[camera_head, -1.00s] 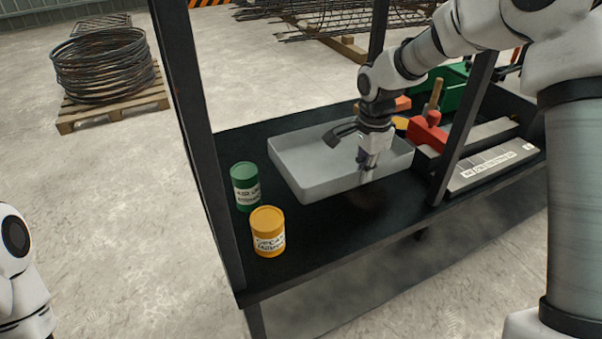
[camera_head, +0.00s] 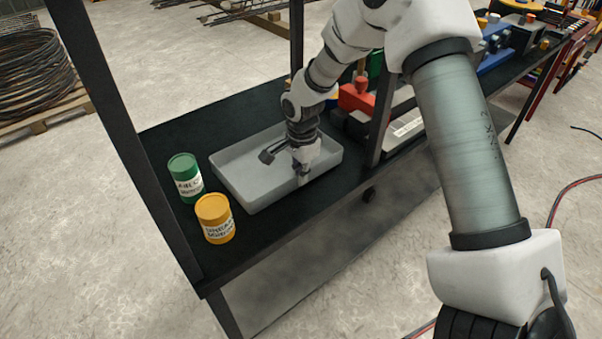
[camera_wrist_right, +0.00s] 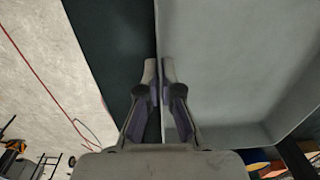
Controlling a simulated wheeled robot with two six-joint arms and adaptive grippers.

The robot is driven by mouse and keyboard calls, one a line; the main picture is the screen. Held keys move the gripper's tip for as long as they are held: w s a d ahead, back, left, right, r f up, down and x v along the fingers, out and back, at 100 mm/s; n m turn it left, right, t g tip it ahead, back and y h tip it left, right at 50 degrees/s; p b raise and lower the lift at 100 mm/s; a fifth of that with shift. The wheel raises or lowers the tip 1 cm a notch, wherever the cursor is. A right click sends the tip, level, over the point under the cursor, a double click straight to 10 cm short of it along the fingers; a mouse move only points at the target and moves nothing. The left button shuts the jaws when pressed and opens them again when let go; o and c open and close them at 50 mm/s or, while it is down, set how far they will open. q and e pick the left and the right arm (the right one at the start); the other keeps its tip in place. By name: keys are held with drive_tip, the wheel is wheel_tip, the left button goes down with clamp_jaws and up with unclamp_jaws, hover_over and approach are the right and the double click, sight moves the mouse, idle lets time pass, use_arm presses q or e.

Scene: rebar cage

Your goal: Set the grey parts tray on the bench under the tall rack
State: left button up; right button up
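The grey parts tray (camera_head: 238,196) is level at the dark bench (camera_head: 190,130), between the rack's dark posts (camera_head: 115,130). It lies just right of the two cans. I cannot tell for sure whether its underside touches the bench top. My right gripper (camera_head: 303,178) points down at the tray's near long wall. In the right wrist view its fingers (camera_wrist_right: 158,72) lie on either side of the tray wall (camera_wrist_right: 172,20), closed on it. My left gripper is out of view.
A green can (camera_head: 185,178) and a yellow can (camera_head: 215,218) stand left of the tray. A red tool (camera_head: 356,97) and a labelled grey case (camera_head: 408,126) lie beyond the right post. Coiled rebar (camera_head: 35,75) sits on a pallet at left.

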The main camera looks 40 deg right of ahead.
drive_tip(key=o, duration=0.5)
drive_tip(key=shift+w, duration=0.1)
drive_tip(key=r+b, duration=0.1)
drive_tip(key=r, duration=1.1)
drive_tip(key=shift+s+r, duration=0.15)
drive_tip(key=shift+s, duration=0.05)
